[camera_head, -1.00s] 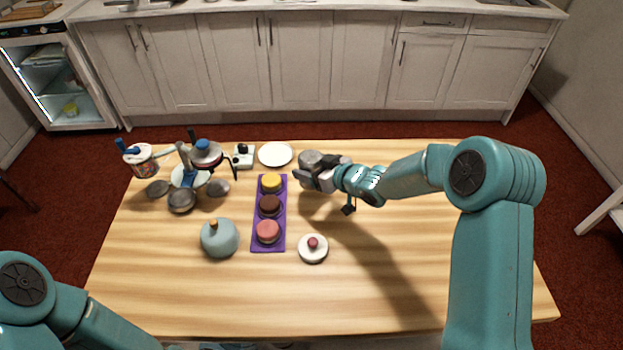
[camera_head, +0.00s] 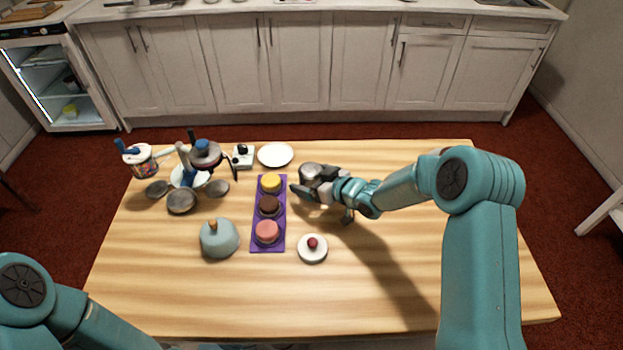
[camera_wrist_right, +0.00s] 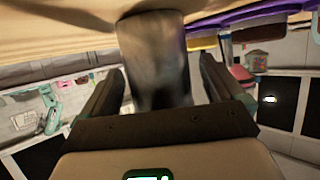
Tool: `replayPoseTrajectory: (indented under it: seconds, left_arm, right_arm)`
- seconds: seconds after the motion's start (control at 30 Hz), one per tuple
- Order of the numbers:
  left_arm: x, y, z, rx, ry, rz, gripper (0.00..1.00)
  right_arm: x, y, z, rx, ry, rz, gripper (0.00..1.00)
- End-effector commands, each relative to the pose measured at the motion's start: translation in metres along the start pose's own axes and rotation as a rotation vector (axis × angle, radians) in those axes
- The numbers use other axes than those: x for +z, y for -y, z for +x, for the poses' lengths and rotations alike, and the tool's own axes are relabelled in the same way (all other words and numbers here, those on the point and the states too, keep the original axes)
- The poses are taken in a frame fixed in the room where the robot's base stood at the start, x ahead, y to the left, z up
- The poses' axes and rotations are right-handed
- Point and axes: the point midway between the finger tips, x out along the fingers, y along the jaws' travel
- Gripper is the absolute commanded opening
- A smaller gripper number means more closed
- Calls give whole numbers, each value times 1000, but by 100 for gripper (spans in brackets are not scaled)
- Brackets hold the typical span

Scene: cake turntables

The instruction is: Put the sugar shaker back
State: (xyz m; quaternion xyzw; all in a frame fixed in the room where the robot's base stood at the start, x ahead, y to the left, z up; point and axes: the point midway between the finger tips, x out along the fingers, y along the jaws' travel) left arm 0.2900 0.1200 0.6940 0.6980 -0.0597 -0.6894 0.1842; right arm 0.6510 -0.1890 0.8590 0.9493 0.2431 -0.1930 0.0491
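The sugar shaker (camera_head: 312,169) is a grey metallic cylinder at the back middle of the table, right of the purple tray. It looks upright. In the right wrist view the shaker (camera_wrist_right: 156,62) is between the two fingers, with its far end by the table top and a dark shadow there. My right gripper (camera_head: 305,184) is low at the shaker, with fingers spread on either side. In the right wrist view a gap shows between the shaker and the right-hand finger of the gripper (camera_wrist_right: 160,85). My left gripper is out of view; only part of that arm shows.
The purple tray (camera_head: 270,217) holds yellow, brown and pink cakes. A white plate (camera_head: 275,155) lies behind it. A white cake with a red top (camera_head: 312,247) and a pale blue dome (camera_head: 219,239) are nearer. Turntable items crowd the back left.

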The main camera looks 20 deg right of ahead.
Motion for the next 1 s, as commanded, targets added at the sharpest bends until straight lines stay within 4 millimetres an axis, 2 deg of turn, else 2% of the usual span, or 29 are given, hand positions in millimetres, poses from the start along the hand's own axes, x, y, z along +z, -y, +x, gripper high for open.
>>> replayPoseTrajectory:
  seconds: [0.17,0.27,0.5,0.7,0.8,1.0]
  left_arm:
    - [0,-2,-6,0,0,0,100]
    - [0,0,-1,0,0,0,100]
    - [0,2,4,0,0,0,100]
    - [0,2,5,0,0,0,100]
    - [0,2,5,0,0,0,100]
    - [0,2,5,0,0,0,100]
  right_arm:
    - [-5,0,-4,1,0,0,95]
    - [-3,-2,-21,3,0,1,95]
    - [-3,-2,-78,4,0,1,95]
    - [-3,-1,-112,3,-1,0,95]
    - [-3,0,-119,1,0,0,95]
    - [-3,0,-122,0,0,0,95]
